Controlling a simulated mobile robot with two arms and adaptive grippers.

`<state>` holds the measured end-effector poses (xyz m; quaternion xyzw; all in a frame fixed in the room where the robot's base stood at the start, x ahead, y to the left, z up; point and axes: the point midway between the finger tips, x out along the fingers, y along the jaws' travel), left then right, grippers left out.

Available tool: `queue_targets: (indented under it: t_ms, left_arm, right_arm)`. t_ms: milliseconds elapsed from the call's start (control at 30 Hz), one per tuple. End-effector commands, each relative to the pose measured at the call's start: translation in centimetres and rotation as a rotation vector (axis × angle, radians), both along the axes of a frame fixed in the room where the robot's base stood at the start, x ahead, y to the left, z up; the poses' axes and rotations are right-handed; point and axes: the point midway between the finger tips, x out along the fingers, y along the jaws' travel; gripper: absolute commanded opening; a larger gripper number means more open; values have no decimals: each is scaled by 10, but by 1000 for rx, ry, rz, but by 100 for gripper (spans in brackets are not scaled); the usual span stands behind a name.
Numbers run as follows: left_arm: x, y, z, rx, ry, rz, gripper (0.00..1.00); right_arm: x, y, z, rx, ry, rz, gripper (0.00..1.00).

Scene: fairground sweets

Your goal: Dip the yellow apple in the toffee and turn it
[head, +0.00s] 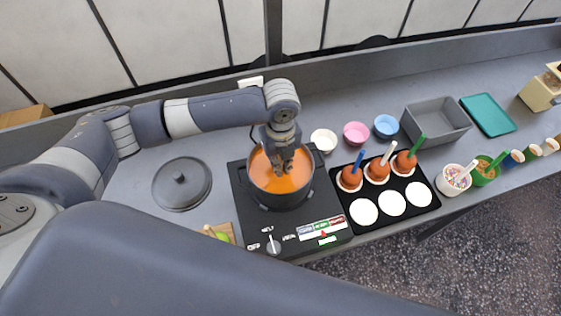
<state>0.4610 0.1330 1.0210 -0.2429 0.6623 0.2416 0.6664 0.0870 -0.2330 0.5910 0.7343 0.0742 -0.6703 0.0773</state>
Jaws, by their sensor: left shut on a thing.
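A black pot (254,187) of orange toffee (268,179) stands on the black hob (243,208). My left gripper (284,166) reaches down into the pot from above, its fingers close over the toffee. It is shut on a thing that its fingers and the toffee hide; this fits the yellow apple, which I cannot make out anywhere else. A green apple (222,237) with a pale stick lies on a wooden board at the hob's left, partly covered by my own body. My right gripper is not in view.
A black tray (378,216) right of the hob holds three toffee-coated apples on sticks and three empty white paper cases. A dark lid (182,184) lies left. Bowls, a grey bin (435,124) and topping cups stand further right.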

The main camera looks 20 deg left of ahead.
Motion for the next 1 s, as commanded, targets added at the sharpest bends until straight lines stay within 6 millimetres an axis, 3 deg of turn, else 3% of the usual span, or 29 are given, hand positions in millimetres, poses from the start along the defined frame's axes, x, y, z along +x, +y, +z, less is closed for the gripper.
queue_targets:
  t_ms: [300, 567, 800, 1000]
  left_arm:
    - [0, 1, 0, 1, -1, -372, 0]
    - [0, 0, 0, 0, -1, -504, 0]
    - [1, 0, 0, 1, 0, -798, 0]
    - [0, 0, 0, -1, -1, -943, 0]
  right_arm:
    - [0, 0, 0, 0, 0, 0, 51]
    - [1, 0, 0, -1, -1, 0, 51]
    - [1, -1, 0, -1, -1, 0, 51]
    - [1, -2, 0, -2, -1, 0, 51]
